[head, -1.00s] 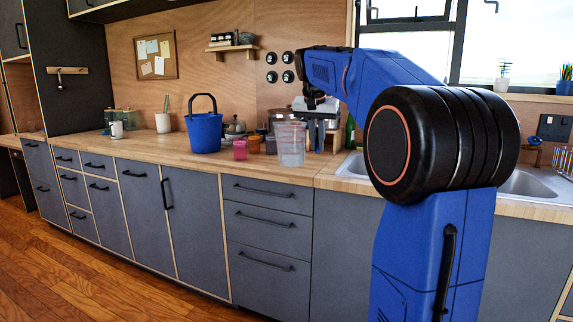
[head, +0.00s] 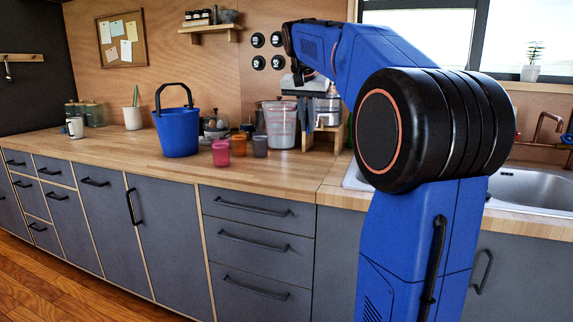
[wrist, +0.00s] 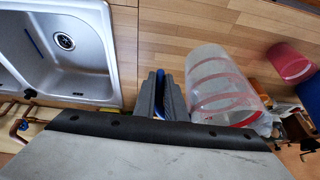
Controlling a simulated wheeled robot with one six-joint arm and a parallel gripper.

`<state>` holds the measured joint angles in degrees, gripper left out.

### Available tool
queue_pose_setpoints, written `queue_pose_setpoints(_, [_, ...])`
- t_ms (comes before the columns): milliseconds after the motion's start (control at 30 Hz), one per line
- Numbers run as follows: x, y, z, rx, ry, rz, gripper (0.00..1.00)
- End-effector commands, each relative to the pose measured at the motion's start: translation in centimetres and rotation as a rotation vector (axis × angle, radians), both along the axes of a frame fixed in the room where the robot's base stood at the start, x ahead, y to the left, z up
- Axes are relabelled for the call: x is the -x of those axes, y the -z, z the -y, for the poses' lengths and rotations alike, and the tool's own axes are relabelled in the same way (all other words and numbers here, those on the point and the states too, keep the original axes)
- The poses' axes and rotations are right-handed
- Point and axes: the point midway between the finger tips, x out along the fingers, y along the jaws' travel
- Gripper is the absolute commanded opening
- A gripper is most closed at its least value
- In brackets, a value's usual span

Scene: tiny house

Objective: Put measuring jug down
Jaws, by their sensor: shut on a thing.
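The measuring jug (head: 280,122) is clear with red markings and stands upright over the counter (head: 285,170), left of the sink. I cannot tell whether its base touches the wood. My gripper (head: 303,92) is at the jug's right side, near its upper part. In the wrist view the jug (wrist: 215,80) is just right of my gripper's fingers (wrist: 160,98), which are closed together at its handle side.
A wooden rack (head: 325,138) is close on the right, with the sink (head: 525,190) beyond. Bare counter lies in front.

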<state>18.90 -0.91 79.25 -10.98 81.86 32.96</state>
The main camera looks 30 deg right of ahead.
Motion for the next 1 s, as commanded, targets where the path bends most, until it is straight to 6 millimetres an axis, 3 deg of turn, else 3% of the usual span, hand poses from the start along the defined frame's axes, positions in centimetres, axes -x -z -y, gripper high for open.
queue_pose_setpoints(300, [0.0, 4.5, 0.0, 0.000, 0.000, 0.000, 0.00])
queue_pose_setpoints(567, [0.0, 5.9, 0.0, 0.000, 0.000, 0.000, 0.00])
queue_pose_setpoints(833, [0.0, 9.1, 0.0, -0.001, 0.000, 0.001, 0.00])
queue_pose_setpoints(1000, [0.0, 9.4, 0.0, 0.000, 0.000, 0.001, 0.00])
